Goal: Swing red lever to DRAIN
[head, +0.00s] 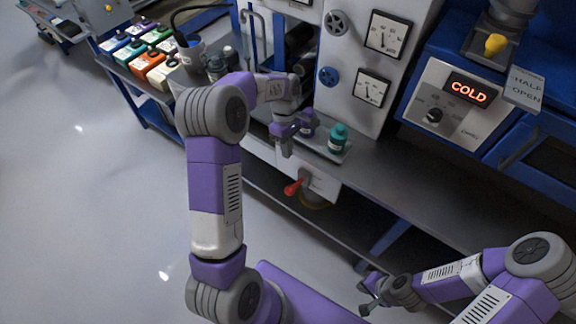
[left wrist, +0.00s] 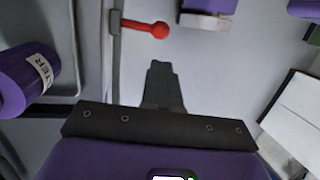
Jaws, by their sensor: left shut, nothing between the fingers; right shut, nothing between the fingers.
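The red lever (head: 293,188) sticks out to the lower left from a white panel (head: 322,187) below the front of the bench. No DRAIN marking is legible. My left gripper (head: 286,151) is shut and empty, above the lever in the head view and apart from it. The left wrist view shows my shut fingers (left wrist: 160,75) and, beyond them, a red ball-ended handle (left wrist: 158,29) on a thin red rod; I cannot tell for certain that it is the same lever. My right gripper (head: 367,298) is shut and empty at the lower right, far from the lever.
A teal bottle (head: 338,138) and a purple bottle (head: 309,124) stand on a tray close to my left gripper. A purple labelled cylinder (left wrist: 26,78) is at left in the wrist view. Several coloured containers (head: 148,62) stand at the back left. The floor at left is clear.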

